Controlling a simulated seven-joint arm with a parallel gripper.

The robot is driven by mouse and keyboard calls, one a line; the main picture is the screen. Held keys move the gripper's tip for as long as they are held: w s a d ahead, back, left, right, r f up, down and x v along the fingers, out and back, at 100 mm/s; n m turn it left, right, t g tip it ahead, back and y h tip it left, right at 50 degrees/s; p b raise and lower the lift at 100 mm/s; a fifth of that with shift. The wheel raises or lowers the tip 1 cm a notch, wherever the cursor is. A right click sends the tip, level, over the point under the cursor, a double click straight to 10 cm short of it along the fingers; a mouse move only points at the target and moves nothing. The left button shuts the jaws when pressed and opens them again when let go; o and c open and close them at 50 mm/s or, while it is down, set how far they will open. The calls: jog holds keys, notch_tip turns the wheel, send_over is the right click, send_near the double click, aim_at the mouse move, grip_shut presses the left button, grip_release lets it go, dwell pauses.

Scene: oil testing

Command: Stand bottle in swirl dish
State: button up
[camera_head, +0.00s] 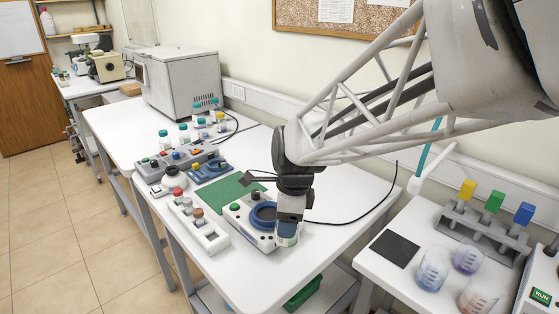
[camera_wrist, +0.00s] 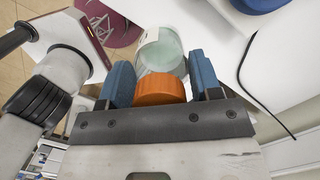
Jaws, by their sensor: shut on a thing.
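My gripper (camera_head: 289,222) points down, its blue fingers shut on a bottle. In the wrist view, the bottle (camera_wrist: 163,52) is clear with pale green content and an orange cap (camera_wrist: 160,89) between the fingers (camera_wrist: 161,78). In the head view, the bottle's lower part (camera_head: 287,240) shows below the fingers; its cap is hidden. The swirl dish (camera_head: 263,214) is a blue ring on a white device (camera_head: 241,222) with a green button. The bottle is just right of the dish, outside its ring. Its height above the table is unclear. A blue rim (camera_wrist: 256,4) shows in the wrist view's top corner.
A white rack with capped bottles (camera_head: 205,232) stands left of the device, and a green mat (camera_head: 232,188) lies behind it. A black cable (camera_head: 350,221) crosses the table at right. A side table holds beakers (camera_head: 433,270) and a grey rack (camera_head: 483,232). The front table area is clear.

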jog(key=w+a, duration=0.2)
jog(key=w, duration=0.5)
jog(key=w+a+f, duration=0.1)
jog(key=w+a, duration=0.2)
jog(key=w, duration=0.5)
jog(key=shift+a+f, duration=0.2)
jog(key=shift+a, duration=0.1)
jog(key=shift+f, duration=0.1)
jog(key=shift+f, duration=1.7)
jog(key=shift+f, duration=0.1)
jog(key=o, duration=1)
jog(key=r, duration=0.4)
jog(key=d+r, duration=0.1)
jog(key=r, duration=0.7)
jog(key=shift+d+r, duration=0.1)
jog(key=shift+d, duration=0.1)
